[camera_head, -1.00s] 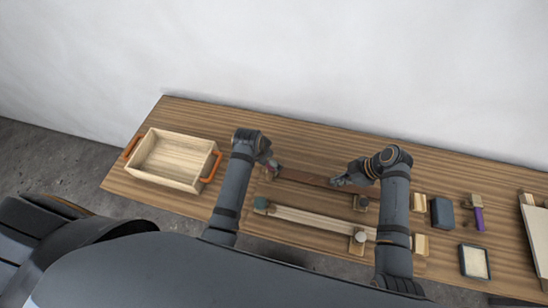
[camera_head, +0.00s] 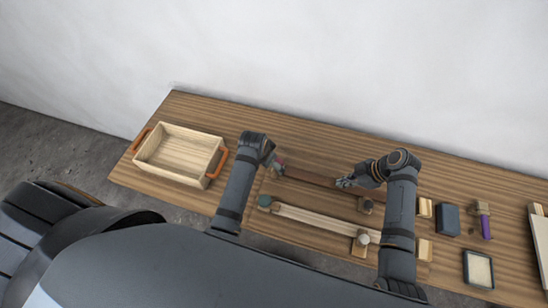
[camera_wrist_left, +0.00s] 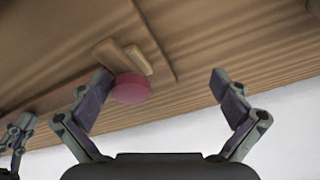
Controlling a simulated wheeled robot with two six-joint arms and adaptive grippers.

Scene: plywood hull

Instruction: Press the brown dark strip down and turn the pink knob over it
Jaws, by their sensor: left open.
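The brown dark strip (camera_head: 312,178) lies along the back of a wooden frame in the head view. The pink knob (camera_head: 279,168) is at its left end. In the left wrist view the pink knob (camera_wrist_left: 130,89) is a round disc close to the left finger, beside small wooden blocks. My left gripper (camera_wrist_left: 162,80) is open there, its fingers on either side of the knob's level. My right gripper (camera_head: 346,182) is at the right part of the strip; contact and its jaws are too small to tell.
A pale strip (camera_head: 310,217) lies in front, with a green knob (camera_head: 264,201) at its left and a whitish knob (camera_head: 363,239) at its right. A wooden tray (camera_head: 150,166) stands left. A dark block (camera_head: 449,219), a purple-handled tool (camera_head: 486,226) and a framed pad (camera_head: 479,269) lie right.

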